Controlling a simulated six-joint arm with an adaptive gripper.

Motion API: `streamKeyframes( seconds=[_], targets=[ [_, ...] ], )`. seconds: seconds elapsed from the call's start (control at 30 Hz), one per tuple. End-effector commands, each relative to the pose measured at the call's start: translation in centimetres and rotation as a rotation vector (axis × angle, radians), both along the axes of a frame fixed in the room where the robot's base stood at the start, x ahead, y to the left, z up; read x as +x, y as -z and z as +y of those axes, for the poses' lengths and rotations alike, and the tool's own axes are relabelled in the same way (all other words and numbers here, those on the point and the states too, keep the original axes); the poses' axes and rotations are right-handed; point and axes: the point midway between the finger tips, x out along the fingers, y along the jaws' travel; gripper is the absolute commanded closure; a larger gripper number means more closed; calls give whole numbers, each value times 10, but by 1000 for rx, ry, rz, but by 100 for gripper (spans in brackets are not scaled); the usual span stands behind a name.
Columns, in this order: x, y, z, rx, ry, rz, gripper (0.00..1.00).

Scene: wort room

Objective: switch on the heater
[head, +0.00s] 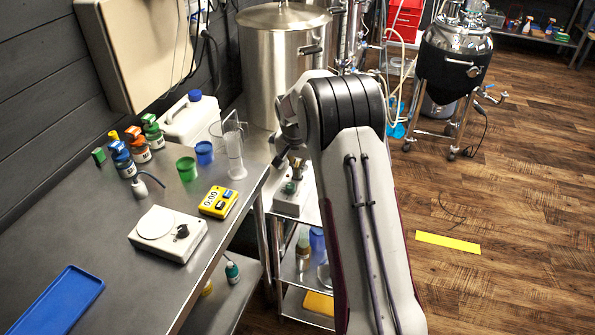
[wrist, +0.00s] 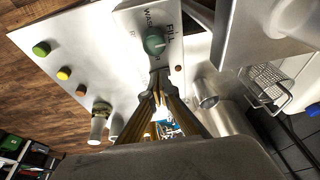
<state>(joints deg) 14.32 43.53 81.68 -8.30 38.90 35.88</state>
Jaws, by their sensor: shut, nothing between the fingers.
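A white control panel (wrist: 110,45) fills the upper left of the wrist view. It carries a green knob (wrist: 154,42) with the letters WASH and FILL around it. A green button (wrist: 41,48), a yellow button (wrist: 64,73) and a brown-red button (wrist: 81,90) sit to its left. My gripper (wrist: 158,82) is shut and empty, with its tips just below the green knob; whether they touch cannot be told. In the head view a pale box with a green knob (head: 291,187) stands below my gripper, partly hidden by my arm. No heater label is readable.
A large steel pot (head: 275,75) stands behind my arm. The bench (head: 110,275) at left holds a white device with a black knob (head: 168,234), a yellow timer (head: 218,202), bottles, cups and a blue tray (head: 58,300). A steel fitting (wrist: 205,92) is close right of my gripper.

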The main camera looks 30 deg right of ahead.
Motion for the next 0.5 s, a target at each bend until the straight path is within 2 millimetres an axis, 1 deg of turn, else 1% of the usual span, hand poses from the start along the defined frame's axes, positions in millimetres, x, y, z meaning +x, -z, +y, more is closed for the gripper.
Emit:
streamKeyframes(
  seconds=[0.27,0.33,0.5],
  targets=[
    [0,-28,0,-1,0,-2,100],
    [0,-39,0,0,1,-4,100],
    [-3,-64,8,-1,-1,-3,100]
  ],
)
